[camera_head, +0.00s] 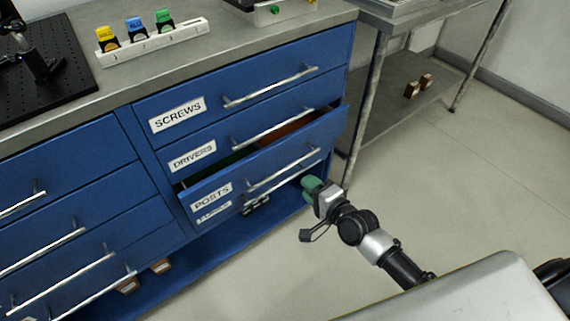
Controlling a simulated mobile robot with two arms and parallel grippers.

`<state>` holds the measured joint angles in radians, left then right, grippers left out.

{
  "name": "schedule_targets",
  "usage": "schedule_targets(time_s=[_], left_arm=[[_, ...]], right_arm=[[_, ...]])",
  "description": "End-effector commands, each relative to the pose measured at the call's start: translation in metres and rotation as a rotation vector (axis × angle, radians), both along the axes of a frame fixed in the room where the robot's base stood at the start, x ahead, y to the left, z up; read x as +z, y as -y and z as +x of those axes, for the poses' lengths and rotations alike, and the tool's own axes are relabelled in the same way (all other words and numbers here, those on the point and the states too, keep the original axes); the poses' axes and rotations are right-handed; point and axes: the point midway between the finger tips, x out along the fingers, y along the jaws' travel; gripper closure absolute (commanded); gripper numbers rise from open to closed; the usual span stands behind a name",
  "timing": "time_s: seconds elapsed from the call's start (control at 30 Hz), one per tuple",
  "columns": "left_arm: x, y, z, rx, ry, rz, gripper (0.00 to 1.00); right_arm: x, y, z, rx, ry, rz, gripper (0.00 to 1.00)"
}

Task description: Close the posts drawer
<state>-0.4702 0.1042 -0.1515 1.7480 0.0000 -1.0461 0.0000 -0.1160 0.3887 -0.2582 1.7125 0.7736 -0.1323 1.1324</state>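The blue POSTS drawer (256,173) is pulled partly out of the bench cabinet. A strip of its inside shows behind the front, green at the left and orange-red at the right. Its long silver handle (283,171) runs along the front. My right gripper (311,187), with green fingertips, is low in front of the drawer's right end, near the right end of the handle. I cannot tell whether it touches the drawer or how wide its fingers are. My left gripper is not in view.
The SCREWS drawer (245,91) and DRIVERS drawer (215,143) above look shut. More drawers (62,160) stand at the left. An open shelf (203,262) below holds small items. A grey side table (391,95) stands at the right. The floor (455,190) in front is clear.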

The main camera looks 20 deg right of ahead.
Motion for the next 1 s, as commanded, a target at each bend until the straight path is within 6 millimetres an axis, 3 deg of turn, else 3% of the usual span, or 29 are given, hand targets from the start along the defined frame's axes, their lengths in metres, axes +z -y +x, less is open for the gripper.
schedule_targets(time_s=[0.17, 0.53, 0.73, 1.0], left_arm=[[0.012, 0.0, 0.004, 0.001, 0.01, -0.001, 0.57], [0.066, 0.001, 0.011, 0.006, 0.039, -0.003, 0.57], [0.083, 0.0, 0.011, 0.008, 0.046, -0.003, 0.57], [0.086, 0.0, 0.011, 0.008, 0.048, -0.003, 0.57]], right_arm=[[-0.005, -0.007, 0.02, 0.0, 0.002, 0.002, 0.64], [-0.019, -0.03, 0.082, 0.0, 0.001, -0.001, 0.64], [-0.021, -0.035, 0.096, 0.0, 0.0, -0.001, 0.64], [-0.021, -0.035, 0.098, 0.0, 0.0, -0.001, 0.64]])
